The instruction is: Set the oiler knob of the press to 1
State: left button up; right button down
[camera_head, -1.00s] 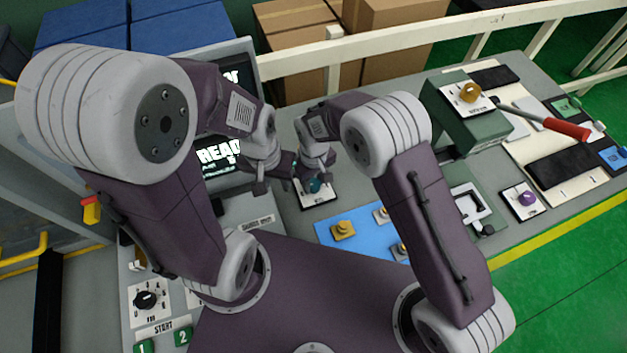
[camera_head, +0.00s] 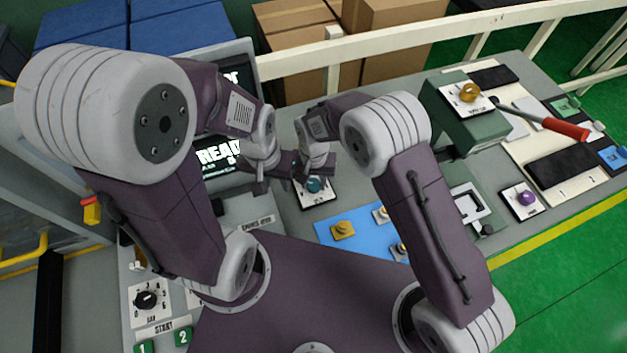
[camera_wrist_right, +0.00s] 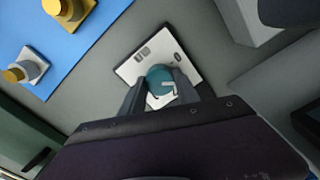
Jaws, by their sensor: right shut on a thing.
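A teal round knob (camera_head: 315,184) sits on a white plate (camera_head: 322,198) on the grey console; its label is too small to read. In the right wrist view the teal knob (camera_wrist_right: 158,76) lies between the two fingers of my right gripper (camera_wrist_right: 160,88), which is shut on it. A white pointer line shows on its face, and dark marks show on the white plate (camera_wrist_right: 143,60) around it. In the head view my right gripper (camera_head: 310,176) is over the knob. My left gripper (camera_head: 261,180) hangs to its left, away from the knob; its fingers are too small to judge.
A blue panel with yellow buttons (camera_head: 343,230) lies just right of the teal knob. A black knob (camera_head: 146,299) is at lower left, a purple knob (camera_head: 525,198) and a yellow knob (camera_head: 468,92) at right. A screen (camera_head: 215,155) stands behind my left arm.

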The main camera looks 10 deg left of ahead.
aim_at(314, 183)
jog(key=shift+r+m, duration=0.15)
jog(key=shift+m, duration=0.25)
jog(key=shift+w, duration=0.1)
jog(key=c, duration=0.9)
grip_release()
notch_tip(314, 183, up, 9)
jog(key=p, duration=0.7)
